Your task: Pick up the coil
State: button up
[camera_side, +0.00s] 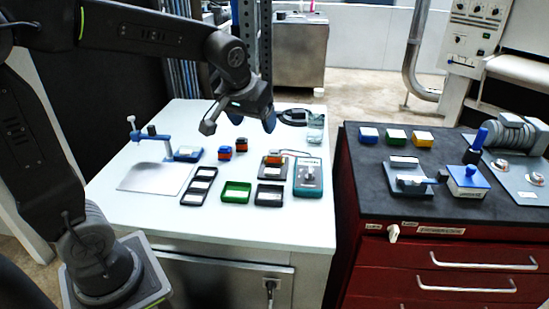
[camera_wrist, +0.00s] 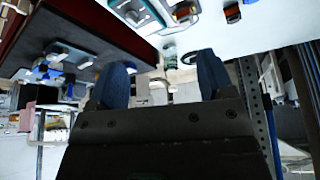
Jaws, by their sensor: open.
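A dark ring-shaped coil (camera_side: 293,116) lies flat near the back edge of the white table, beside a clear glass. My gripper (camera_side: 253,122) is in the air above the back part of the table, to the left of the coil in the side view. Its two blue fingers are apart with nothing visible between them. In the wrist view my gripper (camera_wrist: 162,75) shows both fingers spread, with the table at the top of the picture.
On the white table (camera_side: 140,215) are small orange-topped blocks (camera_side: 225,153), black trays (camera_side: 198,186), a green tray (camera_side: 236,192) and a teal device (camera_side: 308,177). A blue stand (camera_side: 155,137) is at left. The red cabinet (camera_side: 440,255) carries tools and a roller machine (camera_side: 517,134).

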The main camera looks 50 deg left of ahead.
jog(key=w+a+f+n+g+y, duration=0.1)
jog(key=w+a+f+n, duration=0.1)
jog(key=w+a+f, duration=0.3)
jog(key=w+a+f+n, duration=0.2)
jog(key=w+a+f, duration=0.2)
jog(key=w, duration=0.4)
send_over(274, 150)
jog(key=s+d, duration=0.1)
jog(key=d, duration=0.1)
notch_tip(274, 150, down, 7)
jog(key=shift+s+d+f, duration=0.1)
jog(key=shift+s+a+x, duration=0.15)
jog(key=shift+x, duration=1.4)
jog(key=shift+s+a+x, duration=0.1)
jog(key=shift+x, duration=1.45)
jog(key=shift+c, duration=0.4)
jog(key=c, duration=1.1)
